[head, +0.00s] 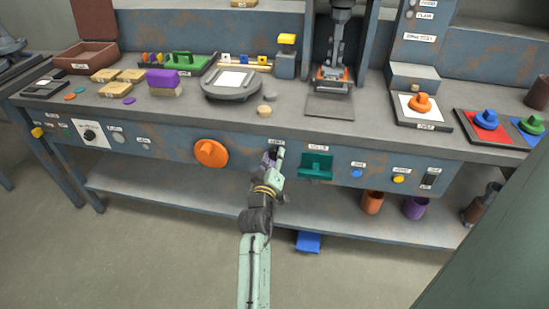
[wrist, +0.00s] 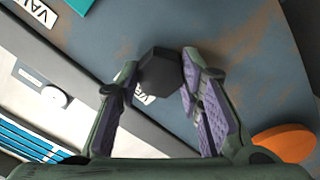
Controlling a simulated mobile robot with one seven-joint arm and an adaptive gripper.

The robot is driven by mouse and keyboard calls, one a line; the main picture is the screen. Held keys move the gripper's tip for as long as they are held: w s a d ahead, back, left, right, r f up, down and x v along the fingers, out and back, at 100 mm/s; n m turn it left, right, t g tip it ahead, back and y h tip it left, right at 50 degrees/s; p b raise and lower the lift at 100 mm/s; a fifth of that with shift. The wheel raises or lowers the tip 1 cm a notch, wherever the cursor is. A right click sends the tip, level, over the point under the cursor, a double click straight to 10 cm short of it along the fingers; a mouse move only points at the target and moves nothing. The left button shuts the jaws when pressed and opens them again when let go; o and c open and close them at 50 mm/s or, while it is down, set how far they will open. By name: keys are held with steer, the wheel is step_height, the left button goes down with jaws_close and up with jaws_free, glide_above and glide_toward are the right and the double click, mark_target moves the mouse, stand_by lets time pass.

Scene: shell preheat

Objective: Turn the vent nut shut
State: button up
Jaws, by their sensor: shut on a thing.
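The vent nut (wrist: 160,72) is a dark hexagonal nut on the blue-grey front panel, between the fingertips in the wrist view. My gripper (wrist: 163,80) is shut on it, with one purple-padded finger on each side. In the head view my gripper (head: 273,158) is at the panel, between the orange dial and the teal handle, and hides the nut. How far the nut is turned cannot be told.
The large orange dial (head: 210,153) is left of my gripper and the teal handle (head: 316,166) is close on its right. Blue (head: 357,173) and yellow (head: 398,179) buttons are farther right. The bench top overhangs above. The lower shelf holds an orange cup (head: 372,202) and a purple cup (head: 414,207).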

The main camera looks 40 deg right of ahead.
steer(key=o, duration=1.2)
steer(key=shift+c, duration=0.2)
steer(key=v, duration=1.2)
